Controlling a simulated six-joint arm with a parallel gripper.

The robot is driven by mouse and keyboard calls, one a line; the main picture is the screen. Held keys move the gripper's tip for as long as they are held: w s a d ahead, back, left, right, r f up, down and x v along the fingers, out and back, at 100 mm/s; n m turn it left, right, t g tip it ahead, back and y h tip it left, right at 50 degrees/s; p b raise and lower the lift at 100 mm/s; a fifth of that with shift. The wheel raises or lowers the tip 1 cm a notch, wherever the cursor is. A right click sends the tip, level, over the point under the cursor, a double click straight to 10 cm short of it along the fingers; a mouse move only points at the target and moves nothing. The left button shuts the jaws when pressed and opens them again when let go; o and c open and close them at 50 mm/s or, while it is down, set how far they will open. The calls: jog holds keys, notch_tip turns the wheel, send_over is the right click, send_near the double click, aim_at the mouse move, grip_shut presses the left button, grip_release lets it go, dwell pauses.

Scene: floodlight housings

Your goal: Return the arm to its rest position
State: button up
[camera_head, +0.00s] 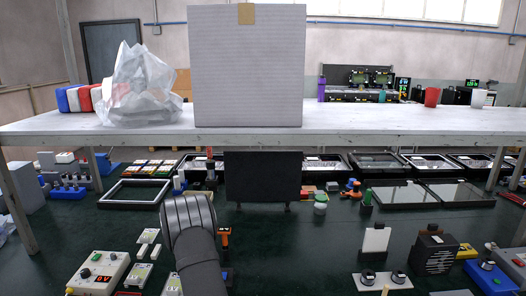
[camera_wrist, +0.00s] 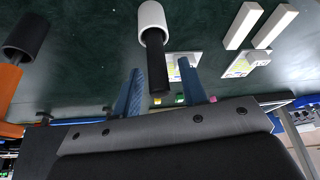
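My gripper (camera_wrist: 160,66) shows in the wrist view as two blue fingers standing apart, so it is open. A black cylinder with a white end (camera_wrist: 152,22) appears between the fingers, with gaps on both sides; no finger touches it that I can see. In the head view my dark arm rises from the bottom, left of centre, over the green bench. The gripper itself cannot be made out there.
A white shelf (camera_head: 400,120) spans above the bench, holding a large grey box (camera_head: 248,70) and a plastic bag (camera_head: 140,90). Black frames (camera_head: 455,193) line the bench's back. An orange-and-black tool (camera_head: 224,238) is beside my arm. Open green surface (camera_head: 300,250) lies right of it.

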jog(key=shift+r, duration=0.3)
jog(key=shift+f, duration=0.15)
